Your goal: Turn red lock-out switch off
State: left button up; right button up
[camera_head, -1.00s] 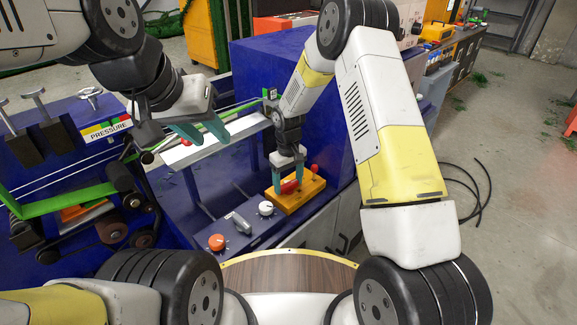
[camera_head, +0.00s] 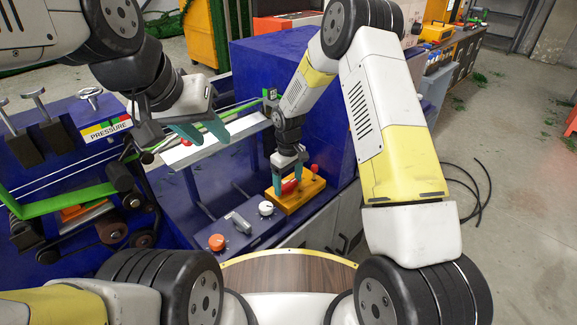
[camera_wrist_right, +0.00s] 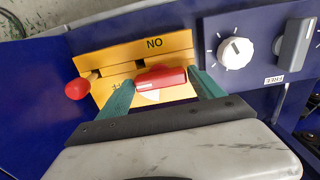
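The red lock-out switch (camera_wrist_right: 160,77) is a red handle on a yellow-orange plate (camera_wrist_right: 112,60) marked "NO". The plate also shows in the head view (camera_head: 312,187), where the red handle (camera_head: 289,187) is partly hidden by my fingers. My right gripper (camera_wrist_right: 161,80) has one teal finger at each end of the red handle; the fingers stand apart and are close to it. I cannot tell whether they touch it. It also shows in the head view (camera_head: 287,181). My left gripper (camera_head: 200,132) is open and empty above the white strip at the left.
A red ball knob (camera_wrist_right: 77,89) stands at the plate's edge. A white dial (camera_wrist_right: 235,53) and a grey switch (camera_wrist_right: 295,42) sit beside the plate. Blue machine walls rise behind.

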aim_at(288, 183)
jog(key=shift+o, duration=0.9)
jog(key=shift+r, duration=3.9)
